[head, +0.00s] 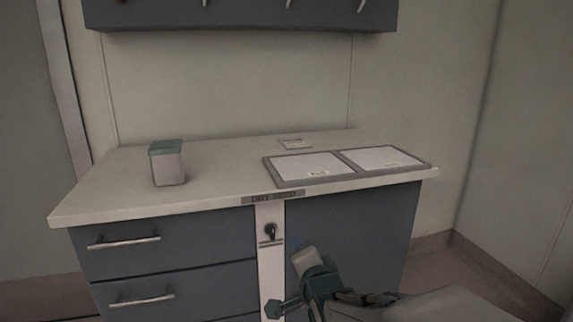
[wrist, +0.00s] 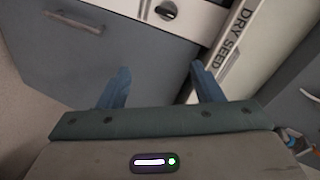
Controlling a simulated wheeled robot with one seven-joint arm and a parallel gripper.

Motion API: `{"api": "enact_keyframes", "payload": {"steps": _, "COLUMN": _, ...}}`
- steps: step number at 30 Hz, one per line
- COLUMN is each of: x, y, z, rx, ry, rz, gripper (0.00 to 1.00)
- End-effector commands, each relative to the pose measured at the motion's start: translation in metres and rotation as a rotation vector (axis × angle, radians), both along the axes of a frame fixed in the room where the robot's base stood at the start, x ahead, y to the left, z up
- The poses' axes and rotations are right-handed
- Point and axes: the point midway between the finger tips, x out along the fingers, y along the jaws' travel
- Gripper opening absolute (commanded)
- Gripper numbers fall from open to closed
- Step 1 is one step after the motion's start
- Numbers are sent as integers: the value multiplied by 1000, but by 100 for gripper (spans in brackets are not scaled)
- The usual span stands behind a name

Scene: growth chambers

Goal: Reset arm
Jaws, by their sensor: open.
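My gripper (wrist: 160,85) shows in the wrist view with its two blue fingers apart and nothing between them. Past the fingers are the grey cabinet front and the pale centre panel with a dark lock knob. In the head view my gripper (head: 297,245) is low, in front of the cabinet, below the counter edge and right of the lock knob. My arm reaches in from the bottom right. The fingertips are small there and hard to make out.
A white counter (head: 225,165) tops the grey cabinet (head: 170,265), labelled "DRY SEED". On it stand a green-lidded container (head: 168,165), a two-panel tray (head: 345,178) and a small card (head: 295,144). Drawer handles (head: 124,242) stick out at left. A wall cabinet (head: 240,15) hangs above.

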Motion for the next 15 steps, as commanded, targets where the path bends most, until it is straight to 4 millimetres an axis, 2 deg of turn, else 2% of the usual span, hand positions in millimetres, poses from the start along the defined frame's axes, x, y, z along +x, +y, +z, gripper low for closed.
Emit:
{"api": "enact_keyframes", "payload": {"steps": 1, "x": -3, "y": -5, "z": 24, "rx": -54, "ry": 28, "rz": 2, "gripper": 60}}
{"api": "enact_keyframes", "payload": {"steps": 8, "x": -22, "y": -30, "z": 63, "rx": -295, "ry": 173, "rz": 33, "gripper": 60}}
{"api": "enact_keyframes", "payload": {"steps": 15, "x": -51, "y": -55, "z": 108, "rx": -510, "ry": 337, "rz": 110, "gripper": 60}}
